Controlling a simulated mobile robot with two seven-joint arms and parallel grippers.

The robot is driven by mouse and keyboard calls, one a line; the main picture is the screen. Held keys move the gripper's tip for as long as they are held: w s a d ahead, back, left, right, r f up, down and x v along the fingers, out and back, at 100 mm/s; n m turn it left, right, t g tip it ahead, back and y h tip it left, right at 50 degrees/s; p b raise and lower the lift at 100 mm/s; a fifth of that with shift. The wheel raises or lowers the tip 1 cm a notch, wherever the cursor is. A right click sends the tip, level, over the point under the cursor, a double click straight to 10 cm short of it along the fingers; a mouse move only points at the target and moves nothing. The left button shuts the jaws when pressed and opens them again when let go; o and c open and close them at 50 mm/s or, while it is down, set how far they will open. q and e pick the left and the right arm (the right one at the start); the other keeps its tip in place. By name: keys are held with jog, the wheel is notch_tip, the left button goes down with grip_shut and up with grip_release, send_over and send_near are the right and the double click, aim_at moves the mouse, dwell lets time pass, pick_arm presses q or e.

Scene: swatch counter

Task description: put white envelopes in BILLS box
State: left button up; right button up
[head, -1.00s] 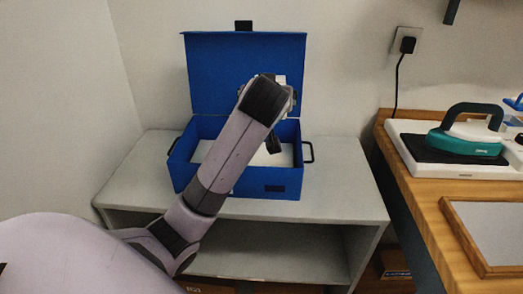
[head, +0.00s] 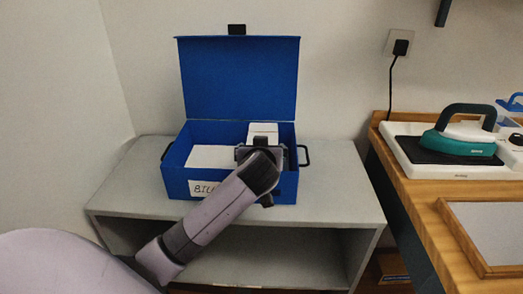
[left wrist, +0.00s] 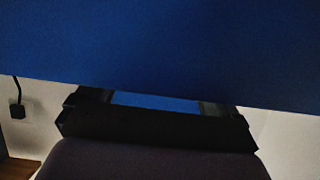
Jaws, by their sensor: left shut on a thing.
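The blue BILLS box (head: 230,190) stands open on a grey shelf unit, its lid (head: 238,80) raised against the wall. My arm covers part of its front label (head: 203,188); "BILL" is partly readable. A white envelope or paper (head: 212,156) lies inside at the left. My left gripper (head: 260,150) is over the box's right half, shut on a white envelope (head: 263,131) that shows just behind it. The fingertips are hidden in the head view. In the left wrist view the gripper (left wrist: 157,107) faces a blue surface, and the envelope cannot be made out. My right gripper is not in view.
The grey shelf unit (head: 118,195) has bare top at the box's left and right. A wooden counter (head: 410,190) on the right holds a teal iron (head: 465,142) on a white base. A plug and cord (head: 400,48) hang on the wall.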

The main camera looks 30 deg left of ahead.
pick_arm(q)
jog(key=shift+f, duration=0.1)
jog(key=shift+f, duration=0.4)
jog(key=shift+f+b, duration=0.1)
jog(key=shift+b, duration=0.2)
jog(key=o, duration=0.7)
jog(key=shift+r+p, duration=0.35)
jog(key=shift+r, duration=0.2)
jog(key=v, duration=1.2)
jog(key=shift+w+r, duration=0.1)
jog(key=shift+r, duration=0.05)
